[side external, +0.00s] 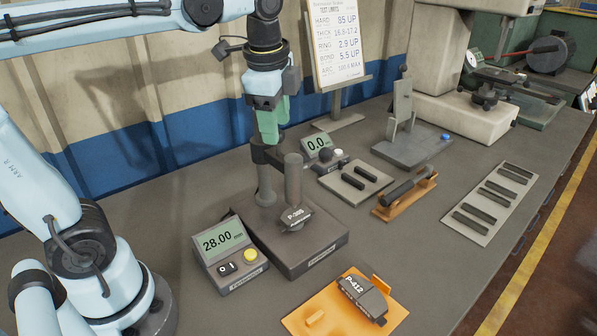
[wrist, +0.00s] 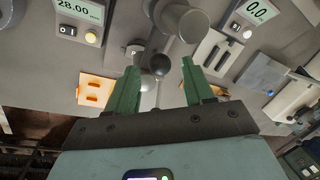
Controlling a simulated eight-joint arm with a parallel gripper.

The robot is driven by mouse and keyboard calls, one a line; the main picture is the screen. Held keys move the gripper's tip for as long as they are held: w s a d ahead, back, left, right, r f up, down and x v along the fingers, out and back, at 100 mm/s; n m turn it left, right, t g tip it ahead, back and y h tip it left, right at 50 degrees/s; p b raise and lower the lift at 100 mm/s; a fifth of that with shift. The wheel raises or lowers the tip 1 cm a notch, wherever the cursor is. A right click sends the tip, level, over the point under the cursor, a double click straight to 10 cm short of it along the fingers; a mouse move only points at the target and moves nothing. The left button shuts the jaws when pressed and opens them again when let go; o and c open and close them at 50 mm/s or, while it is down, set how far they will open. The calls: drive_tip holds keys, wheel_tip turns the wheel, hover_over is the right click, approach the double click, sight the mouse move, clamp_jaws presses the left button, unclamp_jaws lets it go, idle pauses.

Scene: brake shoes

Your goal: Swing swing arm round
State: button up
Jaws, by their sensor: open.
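The gauge stand (side external: 300,252) has a dark swing arm (side external: 262,154) at the top of its post, and a grey cylinder (side external: 293,178) stands at the arm's right end. My gripper (side external: 272,128), with green fingers, points down at the swing arm from above. In the wrist view my gripper (wrist: 158,64) is open, with its fingers well apart. A dark round knob (wrist: 159,64) shows between the fingertips; I cannot tell whether they touch it. The fingers partly hide the arm in the side view.
A readout box showing 28.00 (side external: 222,243) stands left of the stand. An orange tray (side external: 300,318) with shoe P-412 (side external: 362,297) is in front. A small 0.0 readout (side external: 318,145), a plate with dark bars (side external: 343,187) and an orange cradle (side external: 408,204) stand to the right.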

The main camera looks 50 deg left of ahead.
sight(283, 165)
drive_tip(key=shift+w+a+f, duration=0.1)
drive_tip(key=shift+w+f, duration=0.05)
drive_tip(key=shift+f, duration=0.75)
drive_tip(key=shift+w+a+f, duration=0.1)
drive_tip(key=shift+w+f, duration=0.05)
drive_tip(key=shift+f, duration=0.75)
clamp_jaws()
